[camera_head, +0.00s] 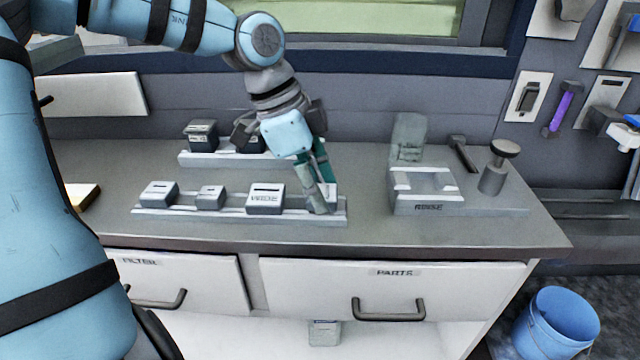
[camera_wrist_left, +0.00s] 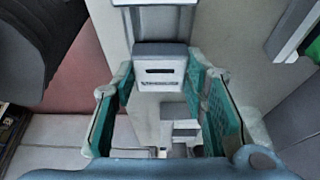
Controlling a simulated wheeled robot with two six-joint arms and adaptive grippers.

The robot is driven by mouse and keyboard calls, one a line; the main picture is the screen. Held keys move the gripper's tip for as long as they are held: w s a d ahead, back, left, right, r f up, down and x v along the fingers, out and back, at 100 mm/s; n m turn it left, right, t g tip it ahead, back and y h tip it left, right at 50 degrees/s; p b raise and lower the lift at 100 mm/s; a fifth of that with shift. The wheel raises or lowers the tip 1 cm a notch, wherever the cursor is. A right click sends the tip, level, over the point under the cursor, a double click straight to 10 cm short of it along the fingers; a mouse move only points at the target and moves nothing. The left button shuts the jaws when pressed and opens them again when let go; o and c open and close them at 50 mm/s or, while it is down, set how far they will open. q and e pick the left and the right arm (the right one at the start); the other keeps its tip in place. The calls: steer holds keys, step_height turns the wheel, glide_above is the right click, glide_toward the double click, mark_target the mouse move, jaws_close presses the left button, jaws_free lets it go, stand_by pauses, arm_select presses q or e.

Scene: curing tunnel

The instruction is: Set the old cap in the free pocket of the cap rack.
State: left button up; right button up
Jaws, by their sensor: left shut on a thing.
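The front cap rack (camera_head: 230,218) is a long grey strip on the bench. Three grey caps with pale tops sit in it: one at the left (camera_head: 158,193), a small one (camera_head: 210,197), and a larger one marked WIDE (camera_head: 265,198). My left gripper (camera_head: 322,208) points down at the rack's right end, right of the WIDE cap. In the left wrist view, its teal-padded fingers (camera_wrist_left: 160,80) are shut on a grey cap with a dark slot and a label (camera_wrist_left: 160,70). In the head view the fingers mostly hide this cap; I cannot tell whether it touches the rack. My right gripper is not in view.
A second rack (camera_head: 190,160) behind holds dark caps (camera_head: 200,134), partly hidden by my gripper. A grey fixture (camera_head: 428,207) and a knobbed post (camera_head: 495,170) stand at right. Drawers (camera_head: 390,300) are below; a blue bucket (camera_head: 556,325) is on the floor.

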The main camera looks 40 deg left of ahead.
arm_select(q)
steer(key=shift+f, duration=0.2)
steer(key=o, duration=1.4)
